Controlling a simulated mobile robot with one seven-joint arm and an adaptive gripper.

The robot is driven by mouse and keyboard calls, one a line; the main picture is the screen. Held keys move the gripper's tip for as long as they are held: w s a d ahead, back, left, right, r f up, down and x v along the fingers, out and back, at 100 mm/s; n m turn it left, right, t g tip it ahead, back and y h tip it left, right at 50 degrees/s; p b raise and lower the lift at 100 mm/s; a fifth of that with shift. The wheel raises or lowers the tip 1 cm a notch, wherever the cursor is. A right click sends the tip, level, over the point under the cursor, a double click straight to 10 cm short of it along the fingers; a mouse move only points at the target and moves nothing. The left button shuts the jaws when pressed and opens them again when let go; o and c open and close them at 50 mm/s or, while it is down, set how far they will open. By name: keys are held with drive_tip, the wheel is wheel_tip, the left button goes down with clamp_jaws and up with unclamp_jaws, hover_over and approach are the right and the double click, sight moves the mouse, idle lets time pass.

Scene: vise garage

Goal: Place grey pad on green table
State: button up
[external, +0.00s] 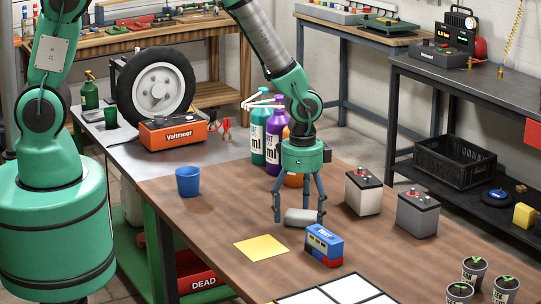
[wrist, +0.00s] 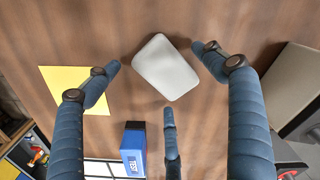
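The grey pad (external: 303,216) is a light grey rounded block lying on the brown wooden table (external: 210,232). In the wrist view the pad (wrist: 166,68) lies between the three blue fingers of my gripper (wrist: 160,76), with brown wood visible between it and the fingertips. In the external view my gripper (external: 299,219) points straight down over the pad, its fingers spread around it and their tips low near the tabletop. A grey-topped table with green framework (external: 118,140) adjoins the brown table at the back left; it carries a wheel and a red voltmeter.
A blue and red box (external: 324,245) and a yellow sheet (external: 262,247) lie in front of the pad. Two batteries (external: 363,192) (external: 417,213) stand to the right. Bottles (external: 274,140) stand close behind my gripper, and a blue cup (external: 187,181) is at left.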

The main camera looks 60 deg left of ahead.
sight(301, 215)
drive_tip(key=c, duration=1.1)
drive_tip(key=shift+r, duration=0.1)
drive_tip(key=shift+r, duration=0.55)
wheel_tip(301, 215, up, 2)
drive_tip(key=shift+r+p, duration=0.15)
drive_tip(key=shift+p, duration=0.25)
drive_tip(key=s+a, duration=0.1)
drive_tip(key=s, duration=0.4)
drive_tip(key=s+a+r+p, duration=0.1)
drive_tip(key=s+a, duration=0.1)
drive_tip(key=s, duration=0.3)
drive_tip(key=s+a, duration=0.2)
drive_tip(key=s, duration=0.3)
drive_tip(key=shift+a+r, duration=0.2)
